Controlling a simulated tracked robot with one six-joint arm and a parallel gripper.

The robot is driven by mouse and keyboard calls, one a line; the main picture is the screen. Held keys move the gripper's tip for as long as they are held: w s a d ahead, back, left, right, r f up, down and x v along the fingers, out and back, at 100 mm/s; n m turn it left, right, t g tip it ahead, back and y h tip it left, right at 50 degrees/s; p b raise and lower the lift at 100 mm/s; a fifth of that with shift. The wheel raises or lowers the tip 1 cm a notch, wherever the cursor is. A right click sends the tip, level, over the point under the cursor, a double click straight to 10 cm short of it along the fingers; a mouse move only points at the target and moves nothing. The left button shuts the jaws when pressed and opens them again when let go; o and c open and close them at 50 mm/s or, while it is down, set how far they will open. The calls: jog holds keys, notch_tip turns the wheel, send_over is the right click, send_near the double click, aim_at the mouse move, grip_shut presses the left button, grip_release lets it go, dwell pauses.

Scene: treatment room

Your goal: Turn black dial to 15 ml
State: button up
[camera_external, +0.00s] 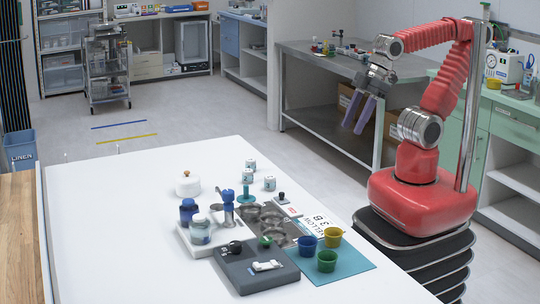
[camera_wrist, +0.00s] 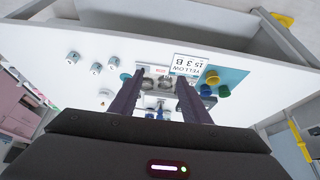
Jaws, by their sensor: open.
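A black dial (camera_external: 235,247) sits at the back left of a dark grey control box (camera_external: 247,277) on the white table. A green knob (camera_external: 265,241) and a white switch (camera_external: 266,266) are on or beside the same box. The dial's markings are too small to read. My gripper (camera_external: 356,128) is open and empty, raised well above and to the right of the table's far part, away from the dial. In the wrist view, its two fingers (camera_wrist: 161,76) stand apart over the table. The dial cannot be made out there.
A blue-topped dispenser (camera_external: 228,210) and jars (camera_external: 199,231) stand behind the box. Blue, yellow and green cups (camera_external: 327,261) stand on a teal mat (camera_external: 350,265) to its right. A printed card (camera_external: 318,221) reads YELLOW. The table's left part (camera_external: 110,240) is clear.

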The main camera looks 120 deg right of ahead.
jog(key=w+a+f+n+g+y, duration=0.1)
jog(key=w+a+f+n, duration=0.2)
jog(key=w, duration=0.9)
jog(key=w+a+f+n+g, duration=0.1)
jog(key=w+a+f, duration=0.35)
jog(key=w, duration=0.75)
jog(key=w+a+f+n+g+y, duration=0.15)
jog(key=w+a, duration=0.35)
jog(key=w, duration=0.7)
jog(key=w+a+r+n+t, duration=0.1)
jog(key=w+a+r+n, duration=0.1)
jog(key=w, duration=0.4)
jog(key=shift+w+a+r+n+y, duration=0.15)
jog(key=shift+w+r+n+y, duration=0.2)
jog(key=shift+r+n, duration=0.4)
